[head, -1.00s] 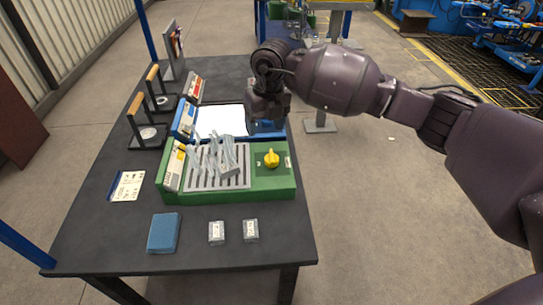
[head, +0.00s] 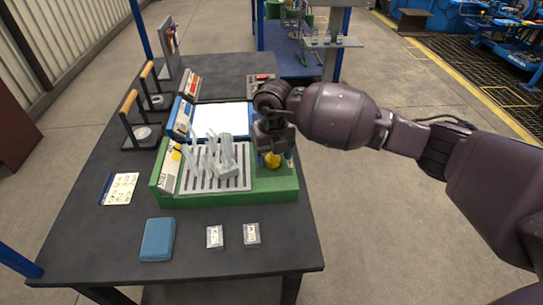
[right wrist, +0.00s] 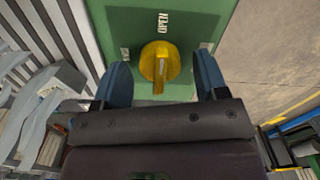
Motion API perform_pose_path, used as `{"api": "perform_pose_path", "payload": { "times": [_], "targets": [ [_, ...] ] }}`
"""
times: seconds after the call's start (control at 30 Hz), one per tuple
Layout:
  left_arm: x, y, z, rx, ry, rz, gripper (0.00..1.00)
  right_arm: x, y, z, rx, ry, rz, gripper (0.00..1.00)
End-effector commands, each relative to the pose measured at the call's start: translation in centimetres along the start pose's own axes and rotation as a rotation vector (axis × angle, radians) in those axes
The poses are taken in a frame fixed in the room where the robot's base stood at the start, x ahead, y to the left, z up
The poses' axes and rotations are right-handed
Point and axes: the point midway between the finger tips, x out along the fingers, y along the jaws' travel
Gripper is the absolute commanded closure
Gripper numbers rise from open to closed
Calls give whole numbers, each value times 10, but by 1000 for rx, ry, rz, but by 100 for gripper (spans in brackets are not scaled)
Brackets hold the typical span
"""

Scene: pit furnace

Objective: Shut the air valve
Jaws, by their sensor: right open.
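The air valve is a yellow round knob with a raised grip bar (right wrist: 160,66), on the green top of a box (head: 225,198). In the right wrist view the word OPEN is printed on the green panel beyond the knob, and the bar points toward my gripper. My right gripper (right wrist: 160,85) is open, with one blue finger on each side of the knob's near part and gaps to both. In the head view the right gripper (head: 272,148) is over the knob (head: 272,160) and partly hides it. My left gripper is not in view.
A slotted grey grate (head: 205,182) with pale translucent pieces lies left of the knob. A blue-framed white panel (head: 218,118) is behind. A blue pad (head: 157,240) and two small labelled blocks (head: 214,237) lie at the front of the dark table (head: 100,240).

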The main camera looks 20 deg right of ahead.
Motion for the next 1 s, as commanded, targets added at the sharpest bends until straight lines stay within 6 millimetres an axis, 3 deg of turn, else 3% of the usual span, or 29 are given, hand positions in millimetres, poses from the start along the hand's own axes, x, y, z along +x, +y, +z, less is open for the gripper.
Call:
{"api": "perform_pose_path", "payload": {
  "times": [0.4,0.73,1.0],
  "targets": [
    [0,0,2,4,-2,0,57,6,0,0,0,-2,1,33],
    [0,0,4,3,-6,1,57,6,0,0,0,-1,1,83],
    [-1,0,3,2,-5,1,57,5,0,0,-28,-3,0,83]
  ]
}}
